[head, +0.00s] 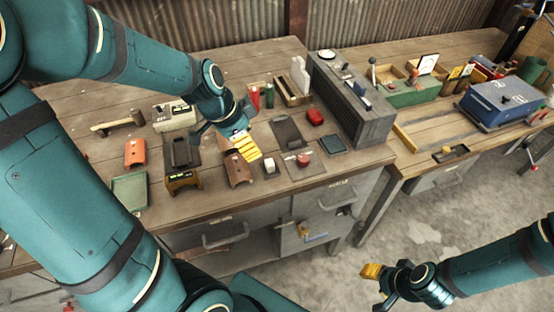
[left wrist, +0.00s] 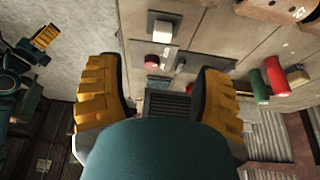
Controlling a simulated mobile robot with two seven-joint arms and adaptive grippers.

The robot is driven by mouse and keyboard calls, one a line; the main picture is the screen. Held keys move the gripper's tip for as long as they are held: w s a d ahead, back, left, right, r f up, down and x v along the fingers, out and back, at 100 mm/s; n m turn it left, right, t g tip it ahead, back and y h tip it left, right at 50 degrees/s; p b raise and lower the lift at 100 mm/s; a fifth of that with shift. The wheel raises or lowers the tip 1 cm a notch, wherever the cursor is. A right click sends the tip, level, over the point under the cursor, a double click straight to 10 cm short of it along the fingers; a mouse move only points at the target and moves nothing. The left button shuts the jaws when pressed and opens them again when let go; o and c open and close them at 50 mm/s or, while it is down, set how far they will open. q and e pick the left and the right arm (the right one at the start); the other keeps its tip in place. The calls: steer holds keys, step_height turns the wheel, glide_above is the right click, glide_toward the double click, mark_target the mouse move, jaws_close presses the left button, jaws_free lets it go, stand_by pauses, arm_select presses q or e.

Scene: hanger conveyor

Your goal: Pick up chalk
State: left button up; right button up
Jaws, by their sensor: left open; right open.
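No piece is clearly recognisable as chalk. A small white-topped block (head: 270,167) lies on the workbench just right of my left gripper; a white block also shows in the left wrist view (left wrist: 163,31). Pale upright pieces (head: 299,76) stand at the back by a wooden holder; I cannot tell whether they are chalk. My left gripper (head: 243,147) hovers over the middle of the bench, open and empty, its yellow fingers apart in the left wrist view (left wrist: 157,78). My right gripper (head: 373,273) is open and empty over the floor, clear of the bench.
Red (head: 255,97) and green (head: 269,95) cylinders stand behind my left gripper. A large grey box (head: 350,100) rises at the bench's right end. A hammer (head: 118,122), a green tray (head: 129,191) and several small blocks crowd the left. The bench's front strip is mostly clear.

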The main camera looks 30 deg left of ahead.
mark_target(269, 162)
arm_select(q)
steer(key=b+x, duration=0.2)
steer(key=x, duration=0.8)
steer(key=b+x, duration=0.1)
steer(key=x, duration=0.1)
steer(key=shift+w+f+b, duration=0.1)
steer(key=shift+w+b, duration=0.2)
steer(key=shift+w, duration=0.1)
steer(key=c, duration=1.1)
